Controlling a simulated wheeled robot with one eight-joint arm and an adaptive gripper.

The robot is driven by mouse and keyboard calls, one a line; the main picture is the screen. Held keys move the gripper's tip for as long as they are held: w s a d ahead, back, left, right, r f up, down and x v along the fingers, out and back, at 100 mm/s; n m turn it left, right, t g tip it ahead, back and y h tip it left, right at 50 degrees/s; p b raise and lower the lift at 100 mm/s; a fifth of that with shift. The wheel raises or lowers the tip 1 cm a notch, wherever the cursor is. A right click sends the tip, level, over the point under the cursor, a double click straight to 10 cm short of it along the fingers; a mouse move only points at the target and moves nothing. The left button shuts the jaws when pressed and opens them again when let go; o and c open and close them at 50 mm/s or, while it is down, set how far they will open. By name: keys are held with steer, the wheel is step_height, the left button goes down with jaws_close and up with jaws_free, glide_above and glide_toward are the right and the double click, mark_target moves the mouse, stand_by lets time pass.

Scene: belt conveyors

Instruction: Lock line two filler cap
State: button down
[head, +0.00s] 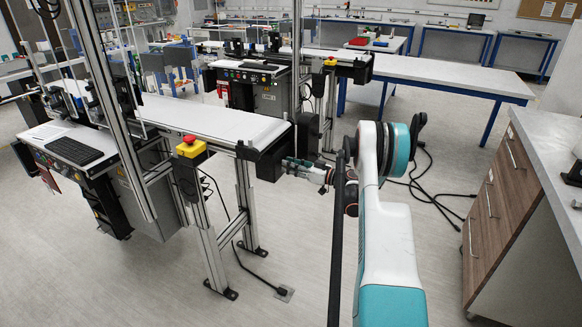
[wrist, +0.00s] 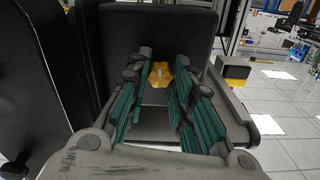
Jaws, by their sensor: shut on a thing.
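The yellow cap (wrist: 160,76), a lobed knob with a pale centre, shows in the wrist view against a dark grey panel (wrist: 158,35). My gripper (wrist: 163,64) has its green-padded fingers on either side of the cap and is shut on it. In the head view my gripper (head: 288,164) is at the black end housing (head: 270,157) of the near conveyor. The cap is hidden there, and its turn or lock position cannot be told.
The near conveyor (head: 205,118) carries a red and yellow emergency stop (head: 190,147) on its side. A second conveyor (head: 320,54) stands behind. A wooden drawer cabinet (head: 495,185) is at the right. Cables (head: 435,185) lie on the floor between.

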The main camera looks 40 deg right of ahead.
steer(key=shift+m, duration=0.4)
steer(key=m, duration=3.6)
stand_by(0.3)
steer(key=c, duration=1.4)
jaws_free()
